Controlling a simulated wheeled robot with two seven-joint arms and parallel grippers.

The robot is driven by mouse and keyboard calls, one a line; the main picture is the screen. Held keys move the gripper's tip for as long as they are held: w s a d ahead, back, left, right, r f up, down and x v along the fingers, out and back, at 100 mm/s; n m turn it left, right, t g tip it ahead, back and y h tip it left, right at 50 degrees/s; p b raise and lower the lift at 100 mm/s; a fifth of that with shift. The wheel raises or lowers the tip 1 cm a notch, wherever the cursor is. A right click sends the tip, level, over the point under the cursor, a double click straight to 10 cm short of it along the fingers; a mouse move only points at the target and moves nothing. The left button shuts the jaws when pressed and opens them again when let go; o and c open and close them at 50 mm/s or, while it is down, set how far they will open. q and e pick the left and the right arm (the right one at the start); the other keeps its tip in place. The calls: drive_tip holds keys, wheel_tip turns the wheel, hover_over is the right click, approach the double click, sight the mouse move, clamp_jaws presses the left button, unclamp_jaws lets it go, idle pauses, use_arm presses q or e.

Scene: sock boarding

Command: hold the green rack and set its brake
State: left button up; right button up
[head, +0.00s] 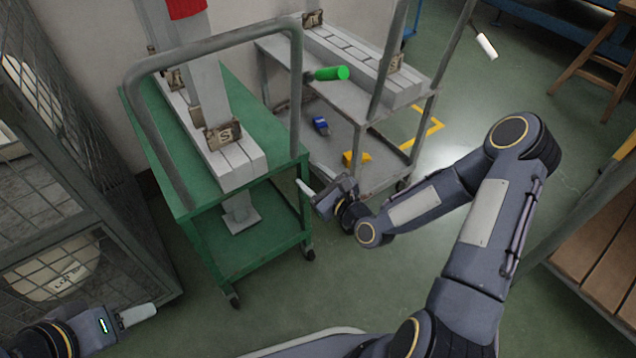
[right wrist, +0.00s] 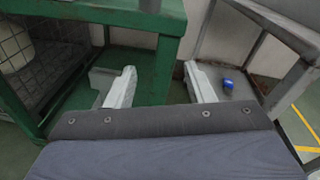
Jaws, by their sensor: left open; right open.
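The green rack (head: 270,248) is a wheeled cart with a grey tubular handle (head: 215,42), left of centre in the head view. My right gripper (head: 312,188) is open near the rack's right front leg. In the right wrist view, the green rack (right wrist: 172,20) has its corner post between the open right fingers (right wrist: 160,85), beyond them; contact cannot be told. My left gripper (head: 140,315) is at the lower left, away from the rack, with its jaw gap unclear.
A grey rack (head: 430,105) stands close on the right, holding a green cylinder (head: 330,74), a blue item (head: 321,125) and a yellow item (head: 356,157). A mesh cage (head: 90,190) stands left. A slatted wooden bench (head: 590,260) is at right. Floor in front is open.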

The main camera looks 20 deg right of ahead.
sight(298, 160)
drive_tip(key=m+t, duration=0.1)
drive_tip(key=m, duration=0.2)
drive_tip(key=shift+d+f, duration=0.1)
drive_tip(key=shift+f, duration=0.1)
drive_tip(key=shift+w+t, duration=0.15)
drive_tip(key=shift+t, duration=0.15)
drive_tip(key=b+x, duration=0.2)
drive_tip(key=x, duration=0.5)
drive_tip(key=shift+w, duration=0.25)
clamp_jaws()
idle(0.6)
